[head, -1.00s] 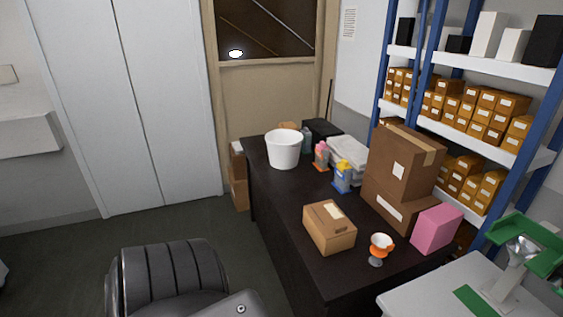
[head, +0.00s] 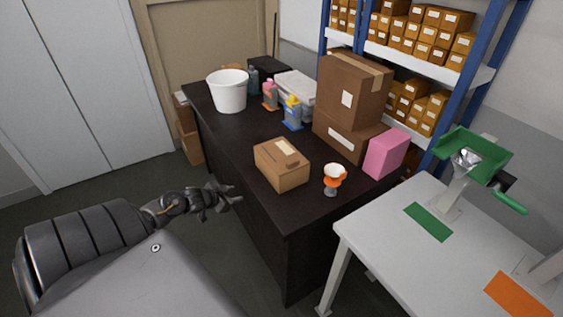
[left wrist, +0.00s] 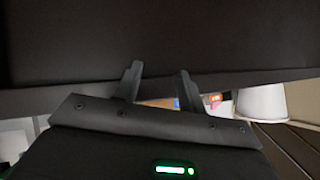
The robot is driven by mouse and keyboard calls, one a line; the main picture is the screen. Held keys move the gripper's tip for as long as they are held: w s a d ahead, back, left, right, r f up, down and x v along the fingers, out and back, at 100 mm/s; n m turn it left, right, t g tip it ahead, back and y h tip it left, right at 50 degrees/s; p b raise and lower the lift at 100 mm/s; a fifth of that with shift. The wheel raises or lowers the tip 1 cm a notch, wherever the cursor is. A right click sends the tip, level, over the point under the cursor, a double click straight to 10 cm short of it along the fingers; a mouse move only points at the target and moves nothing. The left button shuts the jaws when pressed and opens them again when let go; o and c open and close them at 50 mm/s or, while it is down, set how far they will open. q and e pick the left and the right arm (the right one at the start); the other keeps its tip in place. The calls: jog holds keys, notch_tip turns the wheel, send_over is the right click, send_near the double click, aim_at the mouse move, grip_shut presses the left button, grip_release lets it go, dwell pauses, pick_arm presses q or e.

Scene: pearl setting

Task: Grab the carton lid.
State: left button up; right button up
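A small brown carton (head: 282,168) with a label on top stands near the front left edge of the dark desk (head: 232,145). Its top looks closed; I cannot make out a separate lid. My left gripper (head: 236,193) is left of the desk, in the air, apart from the carton. In the left wrist view its two fingers (left wrist: 160,76) are spread with nothing between them. The carton is not clear in that view. My right gripper is not in view.
On the desk stand a white bucket (head: 228,92), bottles (head: 292,113), large stacked boxes (head: 350,92), a pink box (head: 387,153) and an orange-white cup (head: 333,177) close right of the carton. A white table (head: 450,260) stands at the right.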

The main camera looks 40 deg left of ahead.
pick_arm(q)
jog(key=w+d+r+m+t+h, duration=0.15)
jog(key=w+r, duration=0.25)
jog(key=r, duration=0.4)
jog(key=h, duration=0.4)
send_near(289, 163)
jog(key=shift+n+y, duration=0.25)
jog(key=shift+n, duration=0.2)
jog(key=shift+p+x, duration=0.5)
jog(key=shift+x, duration=3.95)
jog(key=shift+r, duration=0.1)
jog(key=shift+s, duration=0.1)
grip_shut()
